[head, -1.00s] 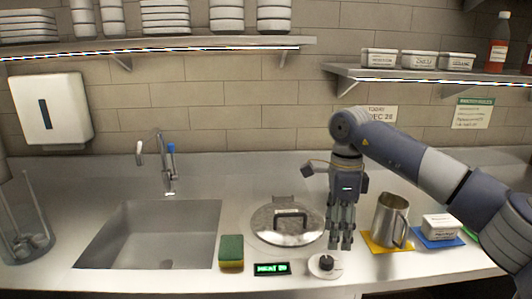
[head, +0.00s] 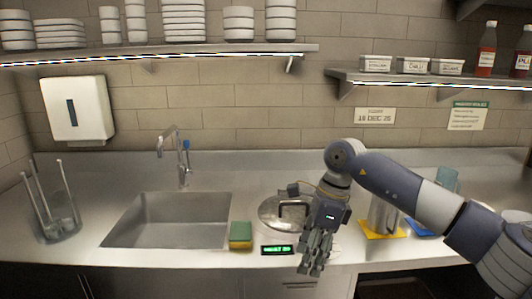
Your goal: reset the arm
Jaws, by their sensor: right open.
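My right gripper (head: 313,256) hangs pointing down at the front edge of the counter, in front of the round metal lid (head: 270,213) with its dark handle. It is open, and I see nothing between its fingers. The right arm comes in from the right and covers part of the metal pitcher (head: 377,214) on its yellow mat (head: 372,235). The small round black-knobbed piece by the lid is mostly hidden behind the gripper. My left gripper is not in view.
A sink (head: 170,220) lies left of the lid. A green and yellow sponge (head: 241,235) and a lit green display (head: 277,250) sit at the front. A clear container (head: 57,218) stands far left. A blue mat (head: 418,228) is partly hidden by my arm. Shelves run above.

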